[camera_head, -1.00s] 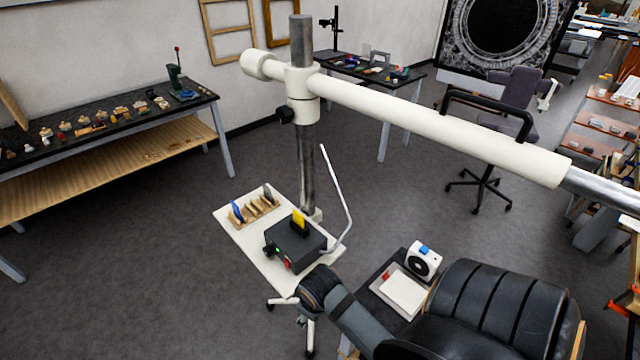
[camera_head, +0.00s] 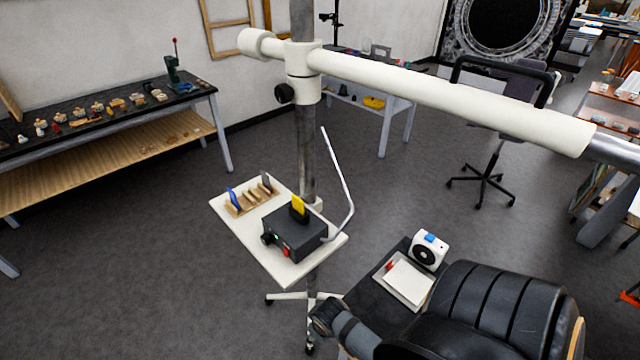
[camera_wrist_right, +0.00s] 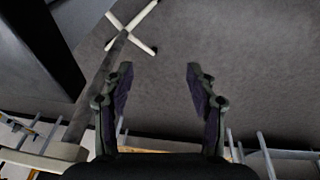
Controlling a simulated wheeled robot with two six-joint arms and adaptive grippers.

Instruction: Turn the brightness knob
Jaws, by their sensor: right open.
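A black control box (camera_head: 294,238) sits on a white tray on a stand in the head view. A dark round knob (camera_head: 267,239) is on its left front face, beside a small green light and a red switch (camera_head: 287,251). Which knob sets brightness cannot be read. A yellow piece (camera_head: 298,204) stands in the box's top, and a bent pale rod rises at its right. My right gripper (camera_wrist_right: 158,85) is open and empty in the right wrist view, above the floor with a pole at its left; the knob is not visible there. My left gripper is not in view.
The white tray (camera_head: 245,238) also holds a wooden rack (camera_head: 250,203) with upright pieces. A thick post and a long white boom (camera_head: 440,95) stand behind and above the box. A black ribbed chair (camera_head: 500,300) and a small table with a white device (camera_head: 430,250) are at right.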

